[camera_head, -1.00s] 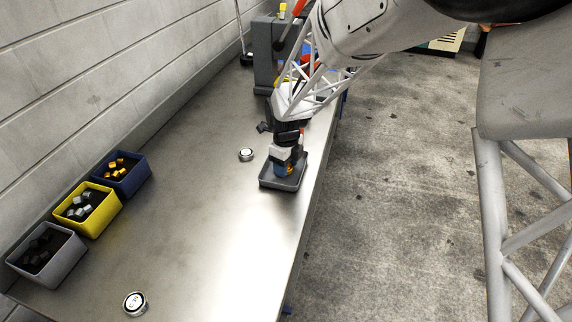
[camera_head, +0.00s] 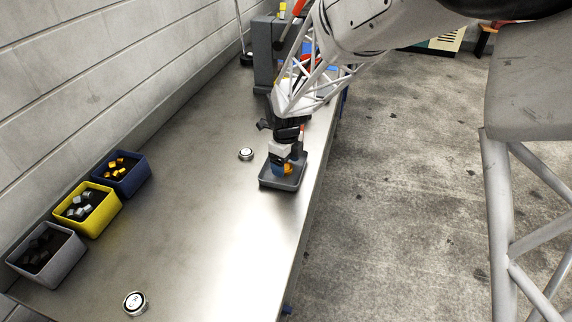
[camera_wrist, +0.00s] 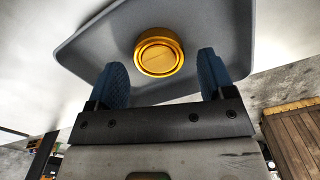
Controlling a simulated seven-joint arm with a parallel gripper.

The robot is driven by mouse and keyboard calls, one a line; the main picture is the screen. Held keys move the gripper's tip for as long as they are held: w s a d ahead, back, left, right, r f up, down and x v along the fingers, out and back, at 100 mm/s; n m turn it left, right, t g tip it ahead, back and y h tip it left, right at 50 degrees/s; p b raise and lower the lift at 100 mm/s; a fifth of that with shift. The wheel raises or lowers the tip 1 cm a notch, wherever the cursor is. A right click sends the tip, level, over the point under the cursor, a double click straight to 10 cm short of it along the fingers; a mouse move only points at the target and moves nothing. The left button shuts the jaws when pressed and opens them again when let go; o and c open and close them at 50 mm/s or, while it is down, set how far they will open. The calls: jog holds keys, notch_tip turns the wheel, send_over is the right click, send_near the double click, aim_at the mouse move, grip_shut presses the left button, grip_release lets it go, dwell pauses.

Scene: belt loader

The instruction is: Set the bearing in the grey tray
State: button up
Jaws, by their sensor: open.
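The bearing, a gold ringed round part (camera_wrist: 159,52), lies in the grey tray (camera_wrist: 225,15) in the wrist view. It also shows as a small gold spot (camera_head: 288,169) in the head view, partly hidden by my gripper. My gripper (camera_wrist: 163,60) is open, with one blue finger on each side of the bearing and a visible gap on both sides. In the head view my gripper (camera_head: 280,164) is low over the grey tray (camera_head: 275,184), which sits near the right edge of the metal table.
Grey (camera_head: 36,264), yellow (camera_head: 103,224) and blue (camera_head: 132,187) bins of small parts stand along the wall. Two silver discs (camera_head: 246,154) (camera_head: 135,303) lie on the table. A dark grey upright fixture (camera_head: 264,60) stands at the back. The middle table is clear.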

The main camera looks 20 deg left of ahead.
aim_at(288, 168)
notch_tip(288, 168, up, 11)
dwell(0.5)
dwell(0.4)
jog(key=shift+d+r, duration=0.1)
jog(key=shift+d, duration=0.05)
jog(key=s+d+r+n, duration=0.3)
jog(key=s+d, duration=0.1)
jog(key=d, duration=0.3)
jog(key=s+d+r+n+t, duration=0.1)
jog(key=s+d+r+n, duration=0.25)
jog(key=d, duration=0.45)
jog(key=s+d+r+n, duration=0.3)
jog(key=d+n, duration=0.1)
jog(key=d, duration=0.3)
jog(key=s+d+f+n+t, duration=0.1)
jog(key=s+d+n, duration=1)
jog(key=s, duration=0.8)
jog(key=shift+d+t, duration=0.3)
jog(key=shift+d, duration=1.5)
